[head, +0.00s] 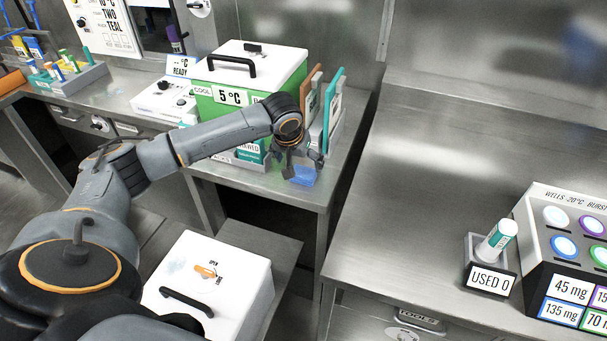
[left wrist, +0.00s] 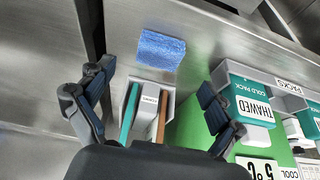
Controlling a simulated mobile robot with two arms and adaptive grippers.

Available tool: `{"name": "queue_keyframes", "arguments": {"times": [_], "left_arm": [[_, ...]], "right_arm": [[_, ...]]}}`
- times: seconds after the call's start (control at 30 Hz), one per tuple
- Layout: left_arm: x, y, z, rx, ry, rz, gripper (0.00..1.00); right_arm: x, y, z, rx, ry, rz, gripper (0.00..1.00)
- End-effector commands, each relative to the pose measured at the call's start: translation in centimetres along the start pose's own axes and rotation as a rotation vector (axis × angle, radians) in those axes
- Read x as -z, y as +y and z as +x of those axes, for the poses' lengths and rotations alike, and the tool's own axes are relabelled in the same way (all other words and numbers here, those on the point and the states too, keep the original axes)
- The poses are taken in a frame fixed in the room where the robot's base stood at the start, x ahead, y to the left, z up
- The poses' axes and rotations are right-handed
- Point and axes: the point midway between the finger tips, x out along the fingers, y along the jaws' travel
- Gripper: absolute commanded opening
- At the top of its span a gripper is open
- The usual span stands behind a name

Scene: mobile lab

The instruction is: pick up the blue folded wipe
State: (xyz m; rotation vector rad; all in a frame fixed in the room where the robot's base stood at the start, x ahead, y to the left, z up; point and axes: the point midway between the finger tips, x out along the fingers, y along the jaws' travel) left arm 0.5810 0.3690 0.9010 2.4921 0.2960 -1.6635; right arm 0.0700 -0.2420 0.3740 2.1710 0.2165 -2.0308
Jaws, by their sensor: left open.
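The blue folded wipe (head: 302,176) lies flat on the steel counter near its front edge, in front of the upright file rack. In the left wrist view the wipe (left wrist: 161,50) shows whole, ahead of the fingers and between their lines, apart from both. My left gripper (head: 303,163) hangs just above and beside the wipe in the head view. My right gripper is in neither view.
A green and white cool box (head: 250,80) stands behind the gripper. A rack with teal and brown upright panels (head: 333,105) stands right beside it. A white box with a black handle (head: 215,280) sits lower in front. The right counter (head: 420,180) is mostly clear.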

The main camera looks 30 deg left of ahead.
Motion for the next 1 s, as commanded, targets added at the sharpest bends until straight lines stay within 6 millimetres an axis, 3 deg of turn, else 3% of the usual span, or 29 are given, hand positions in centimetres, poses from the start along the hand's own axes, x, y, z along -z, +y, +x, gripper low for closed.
{"name": "queue_keyframes", "arguments": {"times": [0.27,0.53,0.83,1.0], "left_arm": [[0.1,0.1,2.2,0.0,-0.001,-0.001,0.92],[0.4,0.1,6.1,0.001,-0.001,0.0,0.92],[0.5,0.1,6.6,0.0,0.001,0.001,0.92],[0.5,0.1,6.6,0.0,0.001,0.001,0.6]], "right_arm": [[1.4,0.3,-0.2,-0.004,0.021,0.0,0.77],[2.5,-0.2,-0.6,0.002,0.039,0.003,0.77],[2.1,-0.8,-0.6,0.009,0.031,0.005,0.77],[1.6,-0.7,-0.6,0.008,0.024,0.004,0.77]]}}
